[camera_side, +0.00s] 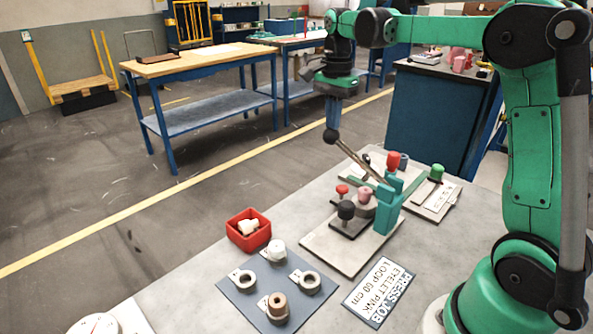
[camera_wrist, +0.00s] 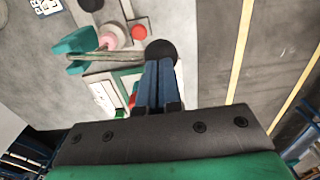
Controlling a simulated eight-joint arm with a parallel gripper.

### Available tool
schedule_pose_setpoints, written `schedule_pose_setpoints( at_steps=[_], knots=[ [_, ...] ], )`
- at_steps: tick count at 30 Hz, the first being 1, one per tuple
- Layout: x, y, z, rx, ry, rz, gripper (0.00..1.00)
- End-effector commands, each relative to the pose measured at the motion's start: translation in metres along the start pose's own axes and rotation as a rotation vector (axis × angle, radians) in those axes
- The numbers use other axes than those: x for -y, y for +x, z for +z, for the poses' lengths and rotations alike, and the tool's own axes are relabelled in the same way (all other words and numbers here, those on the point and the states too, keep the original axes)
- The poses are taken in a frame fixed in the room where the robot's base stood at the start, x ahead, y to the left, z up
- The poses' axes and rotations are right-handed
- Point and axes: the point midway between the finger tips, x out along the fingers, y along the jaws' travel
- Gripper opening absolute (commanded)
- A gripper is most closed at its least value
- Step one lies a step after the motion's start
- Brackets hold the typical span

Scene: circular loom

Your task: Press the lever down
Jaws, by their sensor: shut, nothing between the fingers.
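The lever (camera_side: 358,162) is a grey rod with a black ball knob (camera_side: 330,137). It slants up to the left from a teal post (camera_side: 388,208) on a pale base plate. The wrist view shows the lever (camera_wrist: 110,57), its black knob (camera_wrist: 162,50) and the teal post (camera_wrist: 74,50). My gripper (camera_side: 332,124) points down over the knob with its fingers shut together. In the wrist view my gripper's blue fingertips (camera_wrist: 159,62) reach the knob's edge; I cannot tell whether they touch it. A pink piece (camera_side: 365,194) sits below the lever on a round grey part.
A red bin (camera_side: 236,236), a blue-grey plate (camera_side: 302,309) with rings and a printed card (camera_side: 378,293) lie nearer the front. A green-topped piece (camera_side: 437,172) stands behind right.

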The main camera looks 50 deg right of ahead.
Motion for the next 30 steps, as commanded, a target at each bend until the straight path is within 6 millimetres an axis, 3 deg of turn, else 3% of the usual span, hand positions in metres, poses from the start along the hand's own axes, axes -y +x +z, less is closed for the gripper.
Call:
schedule_pose_setpoints(
  at_steps=[30],
  knots=[
    [-0.001,0.036,0.0,0.0,0.0,0.002,0.0]
  ],
)
